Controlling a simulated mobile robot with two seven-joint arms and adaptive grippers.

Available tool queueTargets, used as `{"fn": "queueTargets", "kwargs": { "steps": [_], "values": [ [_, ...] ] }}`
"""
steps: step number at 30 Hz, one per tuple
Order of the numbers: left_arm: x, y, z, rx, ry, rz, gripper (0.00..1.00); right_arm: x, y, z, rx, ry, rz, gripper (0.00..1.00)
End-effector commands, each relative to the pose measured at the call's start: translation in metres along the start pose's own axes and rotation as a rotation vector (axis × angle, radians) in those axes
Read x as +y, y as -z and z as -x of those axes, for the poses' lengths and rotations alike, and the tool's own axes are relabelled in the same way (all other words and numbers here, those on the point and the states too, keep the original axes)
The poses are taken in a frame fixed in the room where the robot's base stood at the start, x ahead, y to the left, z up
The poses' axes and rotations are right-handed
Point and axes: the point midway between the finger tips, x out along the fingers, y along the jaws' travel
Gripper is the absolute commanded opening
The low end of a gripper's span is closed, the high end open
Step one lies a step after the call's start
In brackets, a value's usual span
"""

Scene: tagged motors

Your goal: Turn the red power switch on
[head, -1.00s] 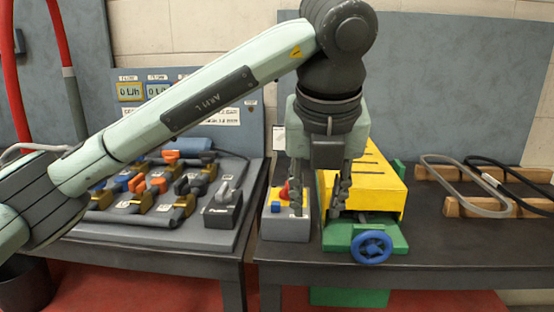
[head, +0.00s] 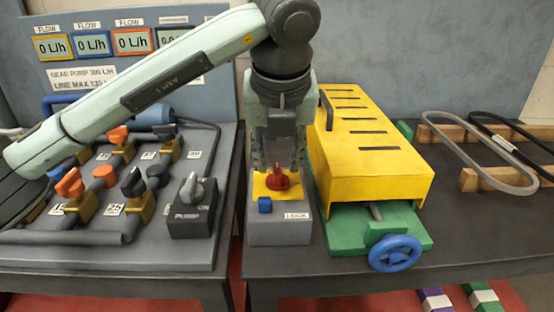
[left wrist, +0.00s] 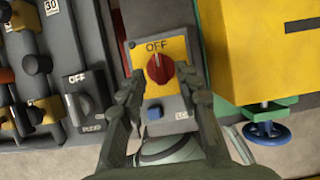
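The red power switch (head: 278,180) is a red knob on a yellow plate, on a grey box (head: 281,232) marked LOCK with a small blue block (head: 265,205) in front. In the left wrist view the red knob (left wrist: 160,68) lies just below the word OFF, its pale mark toward that word. My left gripper (head: 278,162) points down at the knob. Its fingers are apart, one to each side, and hold nothing. In the left wrist view the left gripper (left wrist: 163,94) shows the knob between and beyond its fingertips; contact is not seen. My right gripper is not in view.
A yellow cover (head: 375,150) over a green base with a blue handwheel (head: 396,253) stands close on the right. A grey PUMP switch (head: 193,205) and a valve board stand on the left. Belts (head: 480,150) lie on wooden holders at the far right.

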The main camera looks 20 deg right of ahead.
Motion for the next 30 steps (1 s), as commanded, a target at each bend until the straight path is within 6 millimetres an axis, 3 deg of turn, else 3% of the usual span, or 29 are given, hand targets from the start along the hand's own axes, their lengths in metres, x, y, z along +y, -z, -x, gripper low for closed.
{"fn": "queueTargets", "kwargs": {
  "steps": [6,14,22,30],
  "values": [
    [0.0,0.0,-0.019,0.001,0.0,0.001,0.33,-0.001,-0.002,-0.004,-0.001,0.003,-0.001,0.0],
    [0.0,0.0,-0.022,0.0,0.0,0.001,0.33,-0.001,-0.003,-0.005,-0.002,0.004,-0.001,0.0],
    [0.0,0.0,-0.021,0.0,0.0,0.001,0.02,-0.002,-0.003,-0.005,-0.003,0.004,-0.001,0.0],
    [0.0,0.0,-0.021,0.0,0.001,-0.002,0.0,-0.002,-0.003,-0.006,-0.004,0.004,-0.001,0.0]
  ]
}}
